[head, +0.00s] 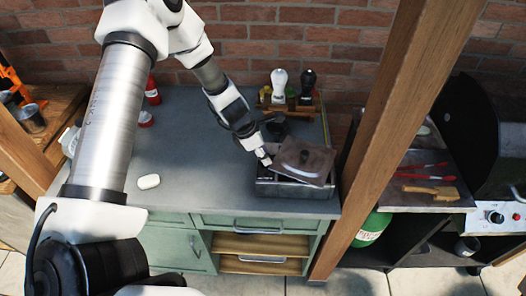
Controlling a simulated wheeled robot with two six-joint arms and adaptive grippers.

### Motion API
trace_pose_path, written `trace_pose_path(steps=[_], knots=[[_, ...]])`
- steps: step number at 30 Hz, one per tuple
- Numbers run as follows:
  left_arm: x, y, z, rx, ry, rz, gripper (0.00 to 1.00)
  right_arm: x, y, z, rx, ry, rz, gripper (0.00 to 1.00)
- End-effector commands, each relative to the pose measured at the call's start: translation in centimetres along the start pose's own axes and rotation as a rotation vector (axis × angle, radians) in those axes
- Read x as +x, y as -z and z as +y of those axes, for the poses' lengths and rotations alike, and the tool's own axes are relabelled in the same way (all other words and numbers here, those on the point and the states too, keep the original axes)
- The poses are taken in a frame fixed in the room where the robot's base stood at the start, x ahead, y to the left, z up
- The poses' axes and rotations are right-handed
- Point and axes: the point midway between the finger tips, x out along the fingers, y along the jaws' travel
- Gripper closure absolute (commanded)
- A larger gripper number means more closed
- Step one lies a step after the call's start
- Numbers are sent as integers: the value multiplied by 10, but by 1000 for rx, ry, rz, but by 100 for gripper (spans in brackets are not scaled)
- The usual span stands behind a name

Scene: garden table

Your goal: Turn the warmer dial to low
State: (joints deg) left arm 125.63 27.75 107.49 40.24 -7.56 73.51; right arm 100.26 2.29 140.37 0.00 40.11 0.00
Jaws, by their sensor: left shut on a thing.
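The warmer looks like a low metal box (294,190) on the right front of the grey-green counter. A flat brown lid (315,170) with a dark grip on top lies askew over the box. My left gripper (265,159) reaches down from above and is shut at the left edge of the lid, seemingly on that edge. The lid hides most of the box's top. I cannot make out a dial on the box. My right gripper is not in view.
A white soap-like object (149,181) lies at the counter's front left. Salt and pepper mills (279,84) stand in a rack behind the box. A wooden post (385,125) rises right of the counter. A grill with a knob (495,216) stands far right. The counter's middle is clear.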

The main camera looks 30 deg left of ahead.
Motion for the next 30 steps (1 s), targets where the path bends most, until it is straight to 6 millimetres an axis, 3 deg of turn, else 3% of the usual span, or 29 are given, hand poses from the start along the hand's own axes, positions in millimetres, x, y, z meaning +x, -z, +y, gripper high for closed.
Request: trace_pose_path(steps=[10,30], knots=[[-2,-2,2,261,106,0,100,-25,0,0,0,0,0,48],[1,-2,4,750,310,0,100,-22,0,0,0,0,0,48]])
